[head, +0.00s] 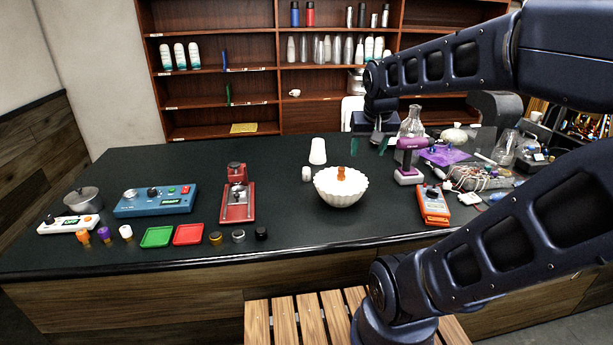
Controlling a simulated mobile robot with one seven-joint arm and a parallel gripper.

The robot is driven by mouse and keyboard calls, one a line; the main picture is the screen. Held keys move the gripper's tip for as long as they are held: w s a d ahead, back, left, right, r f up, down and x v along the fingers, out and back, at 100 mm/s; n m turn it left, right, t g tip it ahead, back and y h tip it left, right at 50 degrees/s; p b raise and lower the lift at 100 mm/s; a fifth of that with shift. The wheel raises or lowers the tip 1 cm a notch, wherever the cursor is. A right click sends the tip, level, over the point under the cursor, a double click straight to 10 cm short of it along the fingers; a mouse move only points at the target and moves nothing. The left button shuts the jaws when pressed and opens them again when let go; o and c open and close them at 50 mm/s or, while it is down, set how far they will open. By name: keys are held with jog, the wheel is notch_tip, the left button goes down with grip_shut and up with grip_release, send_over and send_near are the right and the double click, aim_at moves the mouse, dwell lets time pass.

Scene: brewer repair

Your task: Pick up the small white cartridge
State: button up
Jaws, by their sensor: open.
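A small white cartridge (126,231) stands upright at the left front of the dark counter, just right of a purple cartridge (103,234) and an orange one (83,236). Another small white cylinder (306,173) stands left of the white bowl; I cannot tell whether it is a cartridge too. My gripper (369,148) hangs over the back of the counter, right of the bowl. It is open, with its two greenish fingertips apart and nothing seen between them. It is far from the white cartridge.
A blue device (155,201), green tray (157,237) and red tray (188,234) lie near the cartridges. A red press (237,198), white bowl (341,190) and white cup (317,151) stand mid-counter. Glassware and tools crowd the right. The back left counter is clear.

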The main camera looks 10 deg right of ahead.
jog(key=w+a+f+m, duration=0.1)
jog(key=w+m, duration=0.1)
jog(key=w, duration=0.7)
jog(key=m+h, duration=0.2)
jog(key=m, duration=0.2)
send_near(306, 168)
jog(key=w+f, duration=0.1)
jog(key=x, duration=0.4)
jog(key=shift+f, duration=0.35)
jog(key=shift+s+d+x, duration=0.1)
jog(key=shift+s+x, duration=0.1)
jog(key=shift+x, duration=1.3)
jog(key=shift+s+d+x, duration=0.15)
jog(key=shift+x, duration=1.35)
jog(key=shift+f, duration=0.1)
jog(key=c, duration=1.1)
